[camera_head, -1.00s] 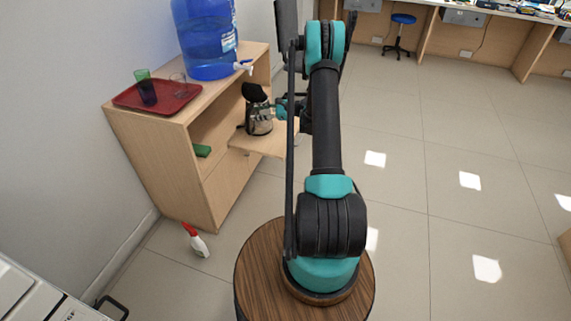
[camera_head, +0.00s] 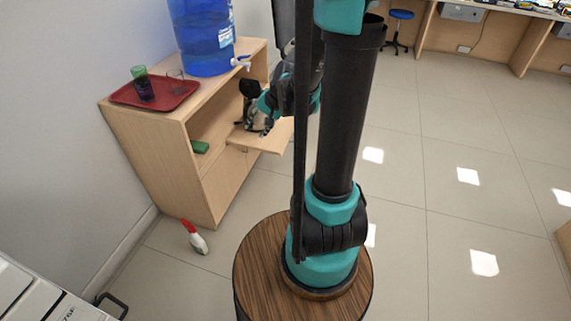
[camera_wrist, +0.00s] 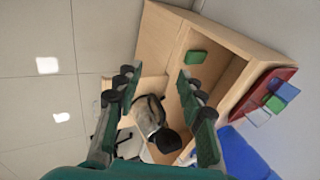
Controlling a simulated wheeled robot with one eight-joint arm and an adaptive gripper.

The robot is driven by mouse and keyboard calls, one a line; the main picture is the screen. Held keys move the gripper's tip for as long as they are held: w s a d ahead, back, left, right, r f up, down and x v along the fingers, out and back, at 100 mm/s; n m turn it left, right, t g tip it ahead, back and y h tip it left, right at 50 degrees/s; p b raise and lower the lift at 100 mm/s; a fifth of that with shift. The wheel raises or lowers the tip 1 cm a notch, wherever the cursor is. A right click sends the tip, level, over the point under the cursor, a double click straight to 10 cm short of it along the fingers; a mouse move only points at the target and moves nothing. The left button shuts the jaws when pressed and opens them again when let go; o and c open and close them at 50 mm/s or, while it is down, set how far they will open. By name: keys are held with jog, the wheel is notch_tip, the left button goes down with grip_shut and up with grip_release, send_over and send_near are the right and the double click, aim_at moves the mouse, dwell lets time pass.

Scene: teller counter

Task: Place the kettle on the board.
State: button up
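The kettle (camera_head: 249,90), silver with black parts, stands at the inner part of the pulled-out wooden board (camera_head: 266,142) of the cabinet. My gripper (camera_head: 260,118) is in front of it and hides most of its body in the head view. In the wrist view, the kettle's silver body (camera_wrist: 149,114) shows between the two spread fingers of my gripper (camera_wrist: 155,76), with its black part lower right. The board (camera_wrist: 150,86) shows beyond it. The fingers are open; I cannot tell whether either touches the kettle.
The wooden cabinet (camera_head: 160,160) carries a red tray (camera_head: 178,97) with cups and a blue water bottle (camera_head: 203,40) with a tap. A green item (camera_head: 200,147) lies on its inner shelf. A red-and-white spray bottle (camera_head: 195,238) is on the floor. Floor to the right is clear.

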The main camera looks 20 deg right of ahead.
jog(key=s+d+f+n+h, duration=0.1)
jog(key=s+d+n+h, duration=0.1)
jog(key=s, duration=0.6)
jog(key=s+d+f+n+h, duration=0.1)
jog(key=s+d+n+h, duration=0.1)
jog(key=s+n, duration=0.3)
jog(key=s, duration=0.4)
jog(key=shift+s+d+f, duration=0.15)
jog(key=shift+d+f, duration=0.15)
jog(key=shift+d, duration=0.05)
